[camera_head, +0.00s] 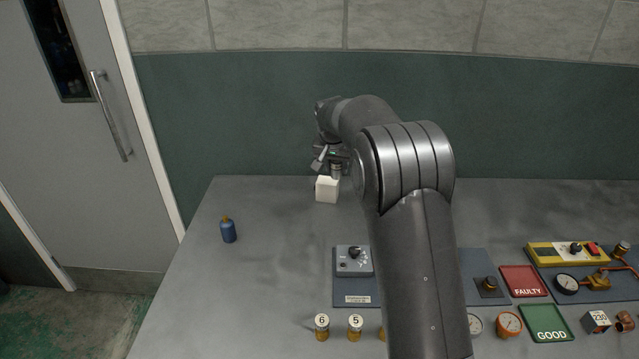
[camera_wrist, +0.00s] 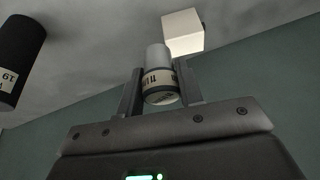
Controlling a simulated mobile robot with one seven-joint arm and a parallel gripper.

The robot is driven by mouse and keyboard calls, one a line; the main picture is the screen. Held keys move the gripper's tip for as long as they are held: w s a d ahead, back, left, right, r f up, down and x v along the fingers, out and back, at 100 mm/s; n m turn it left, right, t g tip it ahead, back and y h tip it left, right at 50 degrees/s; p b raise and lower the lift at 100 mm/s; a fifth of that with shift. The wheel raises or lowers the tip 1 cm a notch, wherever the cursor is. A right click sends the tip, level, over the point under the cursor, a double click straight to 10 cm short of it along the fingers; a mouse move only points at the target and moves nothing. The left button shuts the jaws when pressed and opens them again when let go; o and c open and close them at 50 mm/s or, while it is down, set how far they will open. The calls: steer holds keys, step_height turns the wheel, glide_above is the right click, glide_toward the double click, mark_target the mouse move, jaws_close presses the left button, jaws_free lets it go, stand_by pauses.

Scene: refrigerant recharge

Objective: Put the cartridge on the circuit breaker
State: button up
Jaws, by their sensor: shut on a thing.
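My gripper (camera_head: 330,163) is at the back of the table, partly hidden by my own arm. In the wrist view its two fingers are shut on a small grey cylinder with a printed pale band, which I take as the cartridge (camera_wrist: 158,75). A plain white block (camera_head: 327,189) is just below the gripper in the head view. It also shows in the wrist view (camera_wrist: 183,33), beyond the cartridge's far end and to the right. I cannot tell whether cartridge and block touch. No label marks the block as the circuit breaker.
A blue bottle (camera_head: 228,231) stands at the left. A grey knob box (camera_head: 354,260), numbered small cylinders (camera_head: 322,327), gauges, a red FAULTY tray (camera_head: 524,281) and green GOOD tray (camera_head: 546,323) lie in front and right. A dark labelled cylinder (camera_wrist: 18,60) shows in the wrist view. The back left is clear.

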steer(key=w+d+r, duration=0.4)
steer(key=d, duration=0.3)
glide_above(328, 178)
steer(key=s, duration=0.2)
steer(key=shift+m, duration=0.3)
steer(key=f, duration=0.6)
steer(key=shift+w+a+f, duration=0.2)
steer(key=shift+a+f, duration=0.05)
steer(key=shift+f, duration=2)
steer(key=o, duration=1)
steer(key=shift+f, duration=0.15)
